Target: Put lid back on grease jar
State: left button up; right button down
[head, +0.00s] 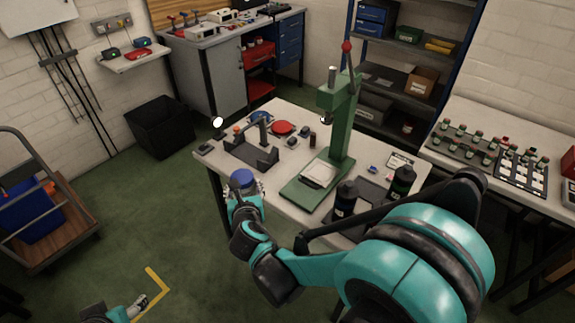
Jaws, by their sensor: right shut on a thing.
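My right gripper (246,192) is over the near left edge of the workbench, shut on a round blue-topped thing (243,176). From this angle I cannot tell whether that is the lid alone or a jar with its lid, nor whether it touches the bench. A red round thing (283,128) and a blue round thing (261,117) sit at the back of the bench; I cannot tell if either is the grease jar. My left gripper (138,304) is low at the bottom left, over the floor and away from the bench; its fingers are too small to read.
A green press (338,130) stands mid-bench, right of my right gripper. A dark fixture (252,153) lies behind the gripper. A side table (465,165) holds several small bottles.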

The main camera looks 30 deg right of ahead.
pick_arm(q)
jog(key=shift+o, duration=0.7)
jog(key=shift+f, duration=0.1)
pick_arm(e)
jog(key=w+d+f+m+g+h, duration=0.1)
jog(key=w+d+m+h, duration=0.1)
jog(key=d, duration=0.8)
jog(key=w+d+f+m+g+h, duration=0.2)
jog(key=w+d+m, duration=0.1)
jog(key=d, duration=0.7)
jog(key=w+d+f+m+g+h, duration=0.2)
jog(key=w+d+h, duration=0.1)
jog(key=d, duration=0.8)
jog(key=shift+w+f, duration=0.15)
jog(key=shift+w, duration=0.5)
